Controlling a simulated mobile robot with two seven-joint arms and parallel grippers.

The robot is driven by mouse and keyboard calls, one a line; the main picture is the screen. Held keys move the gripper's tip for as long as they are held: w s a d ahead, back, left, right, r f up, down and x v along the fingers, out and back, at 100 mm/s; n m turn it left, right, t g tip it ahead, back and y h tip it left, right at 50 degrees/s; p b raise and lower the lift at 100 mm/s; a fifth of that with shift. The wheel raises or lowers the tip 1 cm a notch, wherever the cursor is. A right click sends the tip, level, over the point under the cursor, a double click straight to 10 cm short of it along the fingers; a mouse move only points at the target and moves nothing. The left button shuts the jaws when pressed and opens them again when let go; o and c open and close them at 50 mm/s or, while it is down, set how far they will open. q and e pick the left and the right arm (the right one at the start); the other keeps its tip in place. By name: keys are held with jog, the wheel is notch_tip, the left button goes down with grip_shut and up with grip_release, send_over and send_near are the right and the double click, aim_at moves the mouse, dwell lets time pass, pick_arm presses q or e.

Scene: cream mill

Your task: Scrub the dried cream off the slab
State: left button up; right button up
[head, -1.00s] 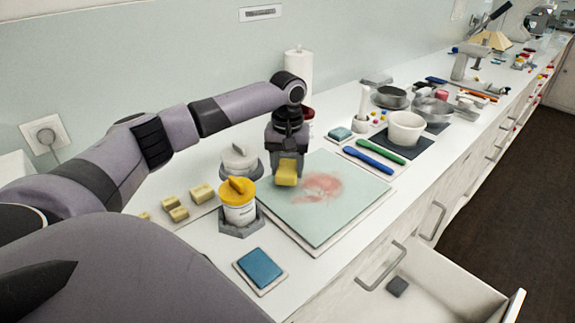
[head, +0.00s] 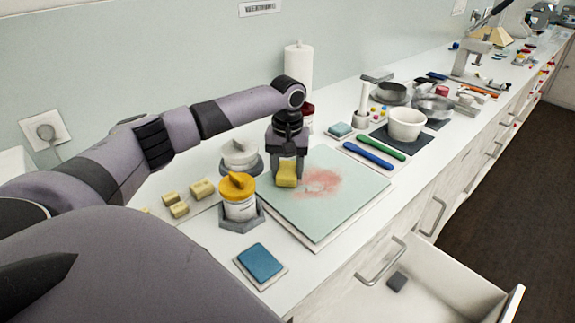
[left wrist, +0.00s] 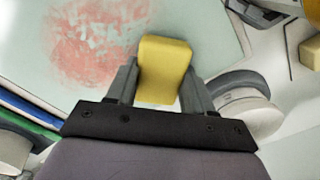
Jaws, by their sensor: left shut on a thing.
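The slab (head: 320,222) is a pale green square board on the counter. A reddish-pink patch of dried cream (head: 322,183) lies on its upper middle part, and it also shows at the upper left in the left wrist view (left wrist: 88,42). My left gripper (head: 287,172) is shut on a yellow sponge block (head: 286,180), also seen between the fingers in the left wrist view (left wrist: 163,68). The sponge is over the slab, beside the patch's left edge. I cannot tell whether it touches the slab. My right gripper is not in view.
A yellow-lidded jar (head: 239,205) stands close to the slab's left edge, with a grey-white jar (head: 240,158) behind. A blue pad (head: 260,262) lies in front. Green and blue spatulas (head: 368,155) lie to the right, near a white bowl (head: 405,124). A drawer (head: 425,290) stands open.

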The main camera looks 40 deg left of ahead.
aim_at(303, 181)
pick_arm(q)
jog(key=shift+s+d, duration=0.15)
jog(key=shift+d, duration=1.45)
jog(key=shift+s+d+f, duration=0.15)
jog(key=shift+d, duration=0.9)
jog(key=shift+s+d+f, duration=0.1)
jog(key=shift+d, duration=0.95)
jog(key=shift+s+d+r, duration=0.1)
jog(key=shift+d, duration=1.25)
jog(key=shift+s+d+r, duration=0.1)
jog(key=shift+d, duration=1.25)
jog(key=shift+w, duration=1.3)
jog(key=shift+w+a+f, duration=0.1)
jog(key=shift+a+f, duration=0.05)
jog(key=shift+a, duration=2.15)
jog(key=shift+w+a, duration=0.15)
jog(key=shift+a, duration=1.15)
jog(key=shift+w+a, duration=0.1)
jog(key=shift+a, duration=1.15)
jog(key=shift+w+a, duration=0.2)
jog(key=shift+a, duration=1.3)
